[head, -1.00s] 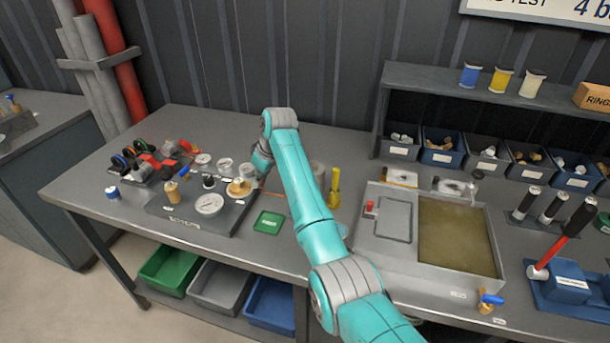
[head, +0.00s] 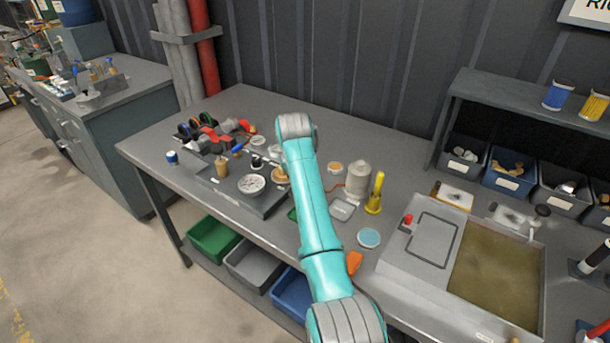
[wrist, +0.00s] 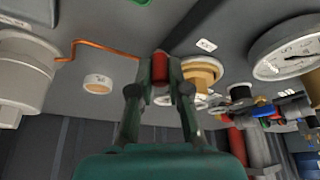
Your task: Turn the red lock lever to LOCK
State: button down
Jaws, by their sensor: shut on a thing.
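My gripper (wrist: 160,84) is shut on a small red piece, which looks like the red lock lever (wrist: 160,66). It sits between the two dark green fingertips, and its lower part is hidden by them. I cannot read any LOCK mark or tell the lever's angle. In the head view my teal arm hides the gripper and the lever. A brass-coloured knob on a white disc (wrist: 203,72) is just right of the fingers in the wrist view. It also shows in the head view (head: 280,175), left of my arm.
A white dial gauge (head: 251,184) is on the panel left of my arm. A grey canister (head: 357,180) and yellow upright tool (head: 376,194) stand to its right. A thin copper tube (wrist: 105,48) runs close to my fingers. A water tank (head: 490,275) occupies the bench's right.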

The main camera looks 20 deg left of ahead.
jog(key=shift+s+a+m, duration=0.15)
jog(key=shift+s+m, duration=0.05)
jog(key=shift+m, duration=0.3)
jog(key=c, duration=1.1)
grip_release()
jog(key=v, duration=1.2)
jog(key=shift+s+a, duration=0.1)
jog(key=shift+a, duration=0.1)
